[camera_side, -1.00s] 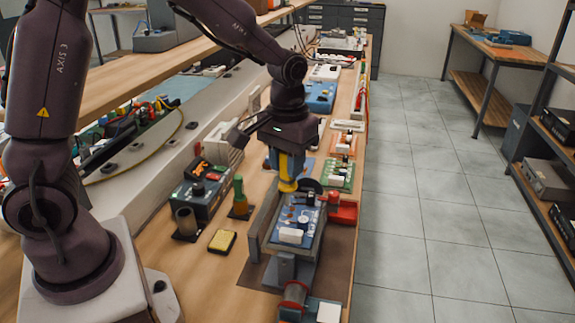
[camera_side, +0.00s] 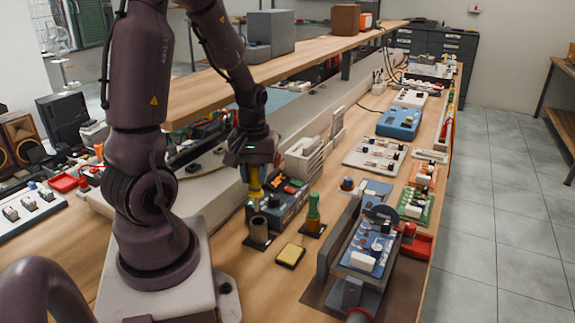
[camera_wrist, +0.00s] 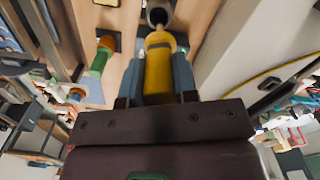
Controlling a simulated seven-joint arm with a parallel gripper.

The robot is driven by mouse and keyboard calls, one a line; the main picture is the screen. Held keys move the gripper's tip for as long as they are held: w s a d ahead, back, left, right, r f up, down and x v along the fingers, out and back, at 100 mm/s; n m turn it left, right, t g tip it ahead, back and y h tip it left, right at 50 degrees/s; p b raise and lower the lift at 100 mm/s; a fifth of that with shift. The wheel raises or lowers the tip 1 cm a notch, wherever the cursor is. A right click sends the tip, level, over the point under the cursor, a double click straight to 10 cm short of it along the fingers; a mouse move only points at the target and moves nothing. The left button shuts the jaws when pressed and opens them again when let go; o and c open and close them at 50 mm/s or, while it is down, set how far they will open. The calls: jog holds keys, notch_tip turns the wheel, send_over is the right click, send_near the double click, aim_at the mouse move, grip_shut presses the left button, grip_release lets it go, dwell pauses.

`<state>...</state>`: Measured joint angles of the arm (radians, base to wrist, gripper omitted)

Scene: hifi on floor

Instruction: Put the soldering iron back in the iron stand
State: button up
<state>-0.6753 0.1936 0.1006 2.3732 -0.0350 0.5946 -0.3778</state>
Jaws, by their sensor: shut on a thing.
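The soldering iron has a yellow handle (camera_side: 254,183). My gripper (camera_side: 255,187) is shut on this handle, and the iron points down. The iron stand (camera_side: 258,228) is a short dark tube on a black base plate, directly below the iron in the side view. In the wrist view the stand's round mouth (camera_wrist: 160,14) is just beyond the iron's front end. The iron's tip is hidden, so I cannot tell whether it is inside the tube.
A soldering station (camera_side: 289,205) is close behind and right of the stand. A vise with a blue circuit board (camera_side: 366,247) is farther right. Bare bench lies in front.

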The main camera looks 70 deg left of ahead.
aim_at(257, 200)
jog(key=shift+f, duration=0.3)
jog(key=shift+w+f, duration=0.1)
jog(key=shift+f, duration=3.15)
jog(key=o, duration=1.5)
jog(key=shift+r, duration=3.5)
